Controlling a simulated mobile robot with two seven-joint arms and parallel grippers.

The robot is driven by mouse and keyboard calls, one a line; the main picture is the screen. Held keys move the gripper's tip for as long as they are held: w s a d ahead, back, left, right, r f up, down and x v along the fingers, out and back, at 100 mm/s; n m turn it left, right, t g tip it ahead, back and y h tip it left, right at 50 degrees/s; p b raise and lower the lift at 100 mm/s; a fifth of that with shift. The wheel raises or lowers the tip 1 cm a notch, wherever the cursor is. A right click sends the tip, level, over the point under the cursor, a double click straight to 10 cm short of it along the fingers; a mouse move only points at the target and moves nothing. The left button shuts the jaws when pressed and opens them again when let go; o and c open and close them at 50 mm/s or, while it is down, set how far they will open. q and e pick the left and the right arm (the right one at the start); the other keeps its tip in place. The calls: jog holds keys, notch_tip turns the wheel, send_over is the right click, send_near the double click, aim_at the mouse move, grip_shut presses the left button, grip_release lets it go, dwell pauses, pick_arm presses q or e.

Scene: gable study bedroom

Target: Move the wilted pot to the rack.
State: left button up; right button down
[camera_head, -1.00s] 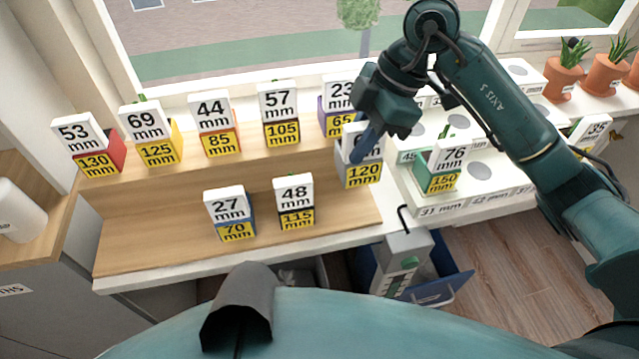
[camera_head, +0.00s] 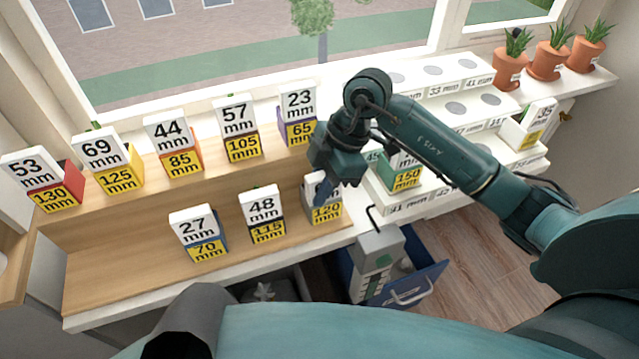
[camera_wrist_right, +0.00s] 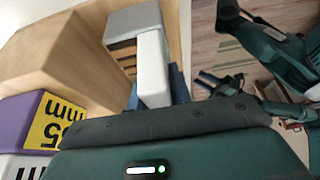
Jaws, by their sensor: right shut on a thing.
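My right gripper (camera_head: 325,192) is shut on a grey-sided pot (camera_head: 328,211) with a white label above a yellow 120 mm label. The gripper covers part of the white label. The pot is at the right end of the lower wooden step, beside the 48/115 pot (camera_head: 263,215); I cannot tell if it touches the step. In the wrist view a grey and white block (camera_wrist_right: 152,70) sits between the blue fingers. The white stepped rack (camera_head: 408,205) with round holes is to the right, with a 150 mm pot (camera_head: 405,178) on it. I cannot tell which pot is wilted.
The wooden stand (camera_head: 130,262) carries several other labelled pots, including 27/70 (camera_head: 198,235) and 23/65 (camera_head: 297,115). Terracotta pots (camera_head: 548,62) line the sill. My other arm shows in the wrist view.

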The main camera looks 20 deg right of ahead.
jog(key=c, duration=1.3)
grip_release()
jog(key=v, duration=1.2)
jog(key=shift+r+b, duration=0.15)
jog(key=shift+b, duration=0.25)
jog(key=shift+s, duration=0.1)
